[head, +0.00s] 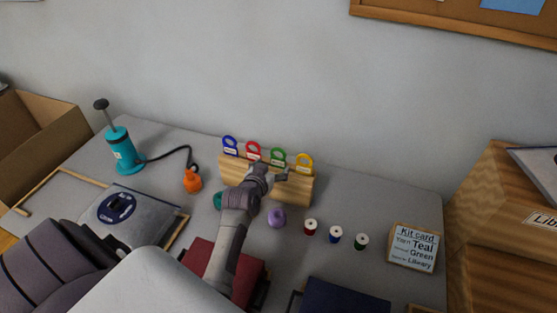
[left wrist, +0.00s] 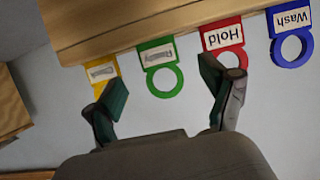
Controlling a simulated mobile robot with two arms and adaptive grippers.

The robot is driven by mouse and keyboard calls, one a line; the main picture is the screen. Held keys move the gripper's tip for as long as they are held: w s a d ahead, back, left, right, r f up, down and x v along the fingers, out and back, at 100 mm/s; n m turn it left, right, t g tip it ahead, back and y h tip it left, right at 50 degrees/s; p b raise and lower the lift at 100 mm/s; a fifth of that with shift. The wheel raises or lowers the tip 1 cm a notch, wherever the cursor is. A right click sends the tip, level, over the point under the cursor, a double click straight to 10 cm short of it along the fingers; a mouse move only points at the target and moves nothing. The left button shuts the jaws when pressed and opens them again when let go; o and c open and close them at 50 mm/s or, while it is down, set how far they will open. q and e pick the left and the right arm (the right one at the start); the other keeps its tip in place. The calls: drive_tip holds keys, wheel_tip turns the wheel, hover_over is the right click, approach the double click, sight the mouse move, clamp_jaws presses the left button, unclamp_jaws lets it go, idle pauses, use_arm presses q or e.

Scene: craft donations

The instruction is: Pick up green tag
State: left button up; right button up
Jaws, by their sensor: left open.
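The green tag (head: 277,156) is a ring with a white label, in a row of tags on a wooden rack (head: 232,167) at the back of the table. In the left wrist view the green tag (left wrist: 161,80) lies between my left gripper's fingers, a little beyond their tips. My left gripper (left wrist: 165,88) is open and empty. In the head view the left gripper (head: 272,172) is in front of the rack, close to the green tag. The red (left wrist: 224,38) and yellow (left wrist: 103,76) tags are beside it, close to the fingers. My right gripper is not seen.
A blue tag (head: 230,145) is at the rack's left end. A purple item (head: 277,217) and several thread spools (head: 335,236) stand in front. A kit card (head: 414,248) is at right, a teal pump (head: 122,150) at left.

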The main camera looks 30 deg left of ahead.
sight(278, 162)
use_arm(q)
drive_tip(key=shift+p+x, duration=0.55)
drive_tip(key=shift+x, duration=2.55)
drive_tip(key=shift+r, duration=0.1)
drive_tip(key=c, duration=0.9)
